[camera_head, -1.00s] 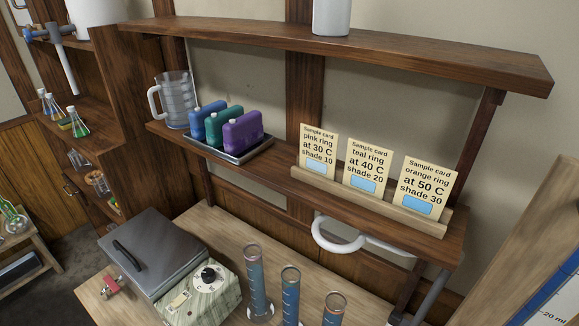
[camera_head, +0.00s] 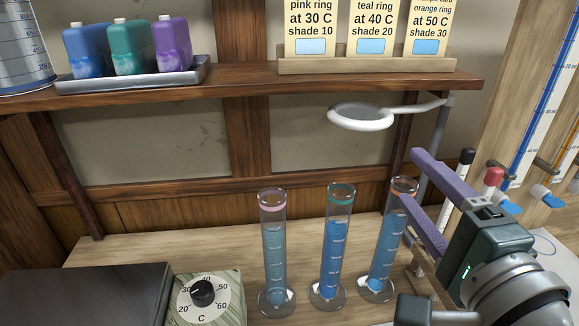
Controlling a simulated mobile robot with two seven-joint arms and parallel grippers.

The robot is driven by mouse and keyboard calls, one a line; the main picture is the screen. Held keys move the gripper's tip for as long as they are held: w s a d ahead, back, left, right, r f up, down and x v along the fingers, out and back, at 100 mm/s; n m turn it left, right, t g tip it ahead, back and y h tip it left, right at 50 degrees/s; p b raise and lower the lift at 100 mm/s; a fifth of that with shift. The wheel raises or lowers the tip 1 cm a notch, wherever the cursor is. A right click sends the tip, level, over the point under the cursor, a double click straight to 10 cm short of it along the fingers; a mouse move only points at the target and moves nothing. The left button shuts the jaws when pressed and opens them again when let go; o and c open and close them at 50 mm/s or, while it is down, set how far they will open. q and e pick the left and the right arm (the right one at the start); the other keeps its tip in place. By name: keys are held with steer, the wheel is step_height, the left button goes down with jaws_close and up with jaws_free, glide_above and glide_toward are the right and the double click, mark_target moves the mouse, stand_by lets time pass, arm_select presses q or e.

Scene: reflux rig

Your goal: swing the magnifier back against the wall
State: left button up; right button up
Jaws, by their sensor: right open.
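The magnifier (camera_head: 361,117) is a white ring on a white arm, below the shelf and above the cylinders. Its arm (camera_head: 420,104) runs right to a grey post (camera_head: 438,135) at the shelf's right end. The ring stands out in front of the wall (camera_head: 330,158). My right gripper (camera_head: 411,187) comes in from the lower right with its two purple fingers spread. It is empty, below and right of the ring and apart from it. Its lower finger overlaps the right-hand cylinder in the picture; I cannot tell if they touch. My left gripper is not in view.
Cylinders with a pink ring (camera_head: 273,250), a teal ring (camera_head: 333,245) and an orange ring (camera_head: 384,245) stand on the bench below the magnifier. A dial box (camera_head: 220,308) is at lower left. The shelf (camera_head: 240,78) holds a tray of bottles and sample cards.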

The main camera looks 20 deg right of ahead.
mark_target(372, 130)
steer(key=b+x, duration=0.1)
steer(key=x, duration=0.8)
steer(key=b+x, duration=0.1)
steer(key=x, duration=0.4)
steer(key=shift+s+d+b, duration=0.15)
steer(key=shift+d+b, duration=0.1)
steer(key=shift+b, duration=0.05)
steer(key=shift+b+x, duration=0.3)
steer(key=shift+x, duration=0.6)
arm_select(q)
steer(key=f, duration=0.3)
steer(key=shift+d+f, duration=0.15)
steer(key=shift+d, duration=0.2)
arm_select(e)
steer(key=shift+r, duration=0.1)
jaws_close()
steer(key=shift+w+a+b, duration=0.15)
steer(key=shift+w+b, duration=0.55)
steer(key=shift+w, duration=0.85)
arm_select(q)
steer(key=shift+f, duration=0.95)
arm_select(e)
steer(key=shift+w+a, duration=0.15)
steer(key=shift+w, duration=0.55)
